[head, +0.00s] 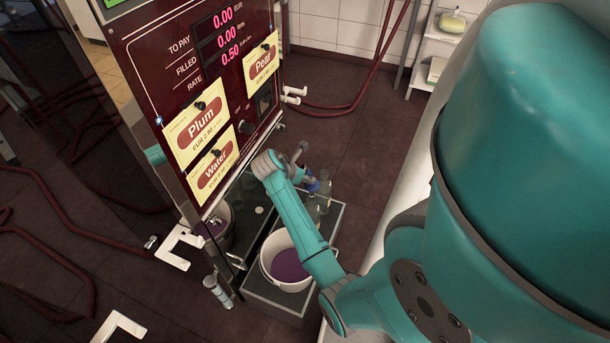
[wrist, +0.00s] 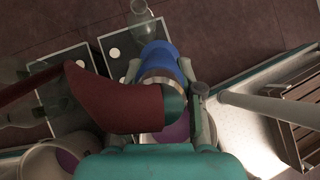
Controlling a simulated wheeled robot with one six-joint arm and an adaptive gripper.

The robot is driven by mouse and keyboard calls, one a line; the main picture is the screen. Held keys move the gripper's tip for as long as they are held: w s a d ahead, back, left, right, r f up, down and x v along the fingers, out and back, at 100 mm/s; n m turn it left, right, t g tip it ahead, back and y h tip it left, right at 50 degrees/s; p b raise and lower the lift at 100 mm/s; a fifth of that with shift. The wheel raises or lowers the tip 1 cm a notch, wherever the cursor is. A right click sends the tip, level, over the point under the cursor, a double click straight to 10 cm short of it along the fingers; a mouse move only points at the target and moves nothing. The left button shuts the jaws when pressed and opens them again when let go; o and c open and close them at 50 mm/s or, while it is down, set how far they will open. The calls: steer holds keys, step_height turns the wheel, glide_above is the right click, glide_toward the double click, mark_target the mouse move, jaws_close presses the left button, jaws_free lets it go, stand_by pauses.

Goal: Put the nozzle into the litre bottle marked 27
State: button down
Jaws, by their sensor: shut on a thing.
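My gripper (wrist: 162,78) is shut on the nozzle, which has a blue body (wrist: 165,58), a metal band and a dark red hose (wrist: 115,103). In the head view my gripper (head: 306,178) holds the blue nozzle (head: 313,185) above the tray, close to the clear bottles (head: 323,203). In the wrist view one clear bottle (wrist: 142,18) stands just beyond the nozzle. The nozzle's tip is hidden, so I cannot tell whether it touches a bottle. No number 27 is readable on any bottle.
The dark red pump (head: 190,70) with Plum, Water and Pear labels stands at the left of the tray. A white bucket (head: 267,262) with purple liquid stands on the tray (head: 336,222). Its shiny lower front mirrors things. White brackets (head: 180,247) stick out at left.

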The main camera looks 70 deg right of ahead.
mark_target(308, 187)
steer(key=shift+f, duration=2.55)
steer(key=c, duration=0.7)
jaws_free()
steer(key=shift+a, duration=0.1)
steer(key=v, duration=1.2)
